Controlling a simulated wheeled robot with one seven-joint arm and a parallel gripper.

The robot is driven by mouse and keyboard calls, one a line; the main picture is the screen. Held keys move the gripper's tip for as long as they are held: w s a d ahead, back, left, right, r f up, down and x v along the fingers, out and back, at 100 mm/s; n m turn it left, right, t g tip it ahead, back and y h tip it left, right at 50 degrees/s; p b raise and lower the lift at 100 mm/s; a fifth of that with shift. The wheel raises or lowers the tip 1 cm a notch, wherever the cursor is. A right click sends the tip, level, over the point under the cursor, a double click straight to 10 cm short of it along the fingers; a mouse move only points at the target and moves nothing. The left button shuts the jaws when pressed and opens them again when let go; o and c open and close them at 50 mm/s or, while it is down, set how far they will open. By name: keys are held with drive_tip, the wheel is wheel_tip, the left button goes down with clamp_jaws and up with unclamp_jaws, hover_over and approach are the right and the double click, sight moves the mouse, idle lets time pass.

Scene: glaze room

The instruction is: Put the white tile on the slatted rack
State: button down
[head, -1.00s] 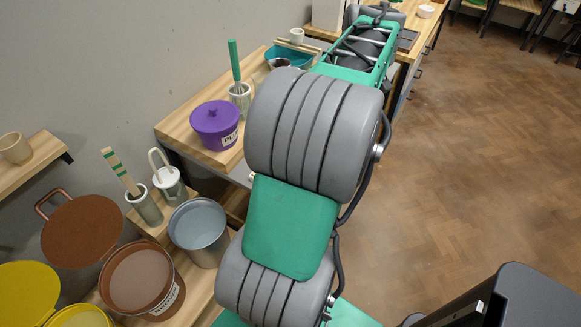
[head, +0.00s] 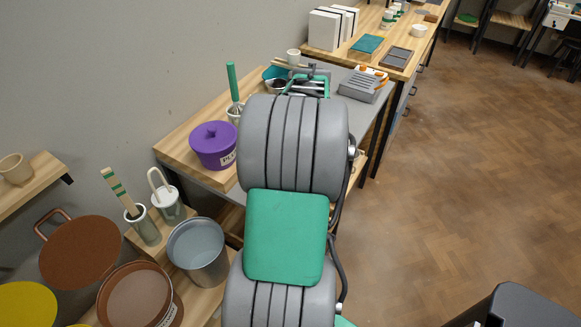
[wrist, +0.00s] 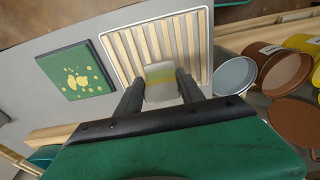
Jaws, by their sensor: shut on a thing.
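In the wrist view the white tile (wrist: 161,92) is between the two fingers of my gripper (wrist: 160,88), which is shut on it. A yellowish band crosses the tile. The slatted rack (wrist: 124,55), with pale wooden slats in a light frame, lies beyond the fingers in the wrist view. The tile overlaps the near part of the rack in the picture; whether it touches the slats I cannot tell. In the head view my arm hides the tile and the fingertips.
A dark green tile (wrist: 72,77) with yellow splashes lies beside the rack on the grey top. A purple lidded pot (head: 213,148) stands at the left of the bench. A grey slotted box (head: 360,88) stands at its far right. Buckets (head: 197,248) stand nearer.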

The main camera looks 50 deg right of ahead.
drive_tip(key=shift+w+f, duration=0.15)
drive_tip(key=shift+f, duration=1.7)
drive_tip(key=c, duration=0.7)
unclamp_jaws()
wheel_tip(320, 180, up, 12)
drive_tip(key=s, duration=0.1)
drive_tip(key=w+a, duration=0.4)
drive_tip(key=a, duration=0.5)
drive_tip(key=w+a, duration=0.4)
drive_tip(key=a, duration=0.6)
drive_tip(key=s+a, duration=0.1)
drive_tip(key=a, duration=0.5)
drive_tip(key=s+a+f+t, duration=0.1)
drive_tip(key=a, duration=0.5)
drive_tip(key=s+a+f+t, duration=0.1)
drive_tip(key=a, duration=0.5)
drive_tip(key=shift+s+f+m, duration=0.25)
drive_tip(key=shift+s+m, duration=0.05)
drive_tip(key=shift+m, duration=0.1)
